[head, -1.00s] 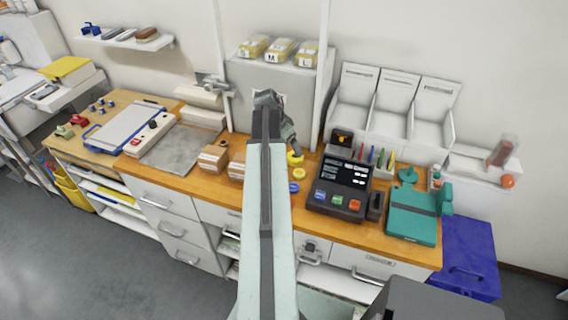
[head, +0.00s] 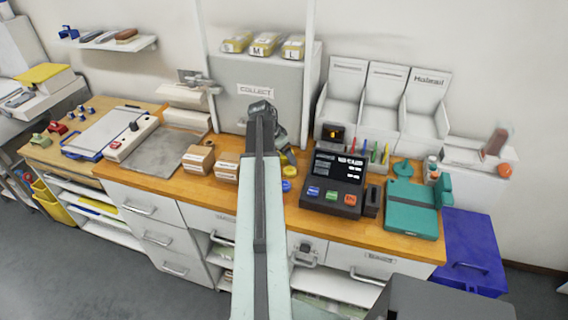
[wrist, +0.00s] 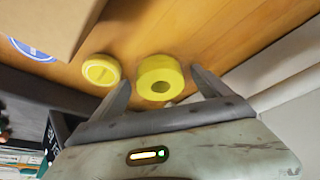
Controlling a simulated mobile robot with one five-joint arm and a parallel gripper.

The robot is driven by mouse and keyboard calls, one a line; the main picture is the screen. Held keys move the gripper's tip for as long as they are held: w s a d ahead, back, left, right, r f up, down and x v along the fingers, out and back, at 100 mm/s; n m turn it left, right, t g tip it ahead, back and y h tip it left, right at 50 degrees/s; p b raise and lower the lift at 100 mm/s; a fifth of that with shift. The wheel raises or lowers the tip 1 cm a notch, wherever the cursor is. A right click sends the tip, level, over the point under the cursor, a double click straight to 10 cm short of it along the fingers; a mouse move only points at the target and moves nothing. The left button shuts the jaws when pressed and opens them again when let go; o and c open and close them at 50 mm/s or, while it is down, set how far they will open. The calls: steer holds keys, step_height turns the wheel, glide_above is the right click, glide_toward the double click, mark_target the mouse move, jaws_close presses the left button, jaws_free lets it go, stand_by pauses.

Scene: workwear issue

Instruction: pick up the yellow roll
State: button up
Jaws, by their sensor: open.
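The yellow roll (wrist: 160,78), a short cylinder with a dark hole, lies on the wooden counter. In the wrist view it sits between the fingertips of my gripper (wrist: 161,80), which is open and holds nothing. A flat yellow disc (wrist: 101,70) lies just left of the roll, with a blue disc (wrist: 32,51) further left. In the head view my gripper (head: 281,142) is over the back of the counter and hides most of the roll. The yellow disc (head: 289,171) and blue disc (head: 287,185) show just in front of it.
Small cardboard boxes (head: 198,158) stand left of my arm. A dark keypad terminal (head: 335,183) stands close on the right, with pens behind it. A grey cabinet marked COLLECT (head: 232,105) rises behind. A teal case (head: 411,209) lies at the counter's right end.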

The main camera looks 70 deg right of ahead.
steer(key=shift+r, duration=0.1)
steer(key=c, duration=1.5)
